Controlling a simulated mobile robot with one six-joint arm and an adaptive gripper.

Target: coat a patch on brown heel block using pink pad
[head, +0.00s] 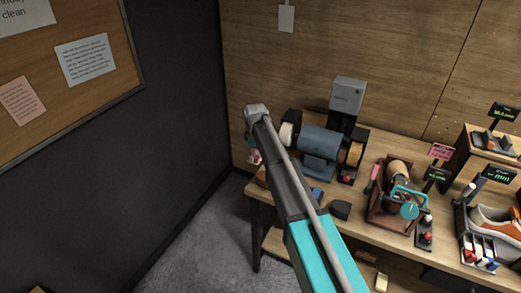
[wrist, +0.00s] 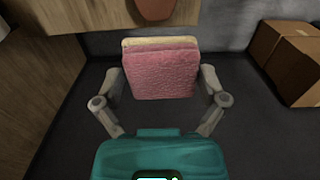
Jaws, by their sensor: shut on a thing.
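The pink pad (wrist: 160,75) is in the middle of the wrist view, with a pale yellowish layer along its far edge. My gripper (wrist: 162,82) is shut on it, one finger at each side. In the head view a small part of the pad (head: 255,157) shows below the end of my arm, near the bench's left end. The brown heel block (wrist: 153,8) is cut off by the top edge of the wrist view, just beyond the pad, with a gap between them in the picture. In the head view it shows at the bench corner (head: 262,179), partly hidden by my arm.
The wooden bench (head: 375,222) carries a blue grinder (head: 319,141) behind my arm and a brown stand (head: 383,213) with a teal-handled tool to the right. A cardboard box (wrist: 290,60) stands on the floor. Open floor lies left of the bench.

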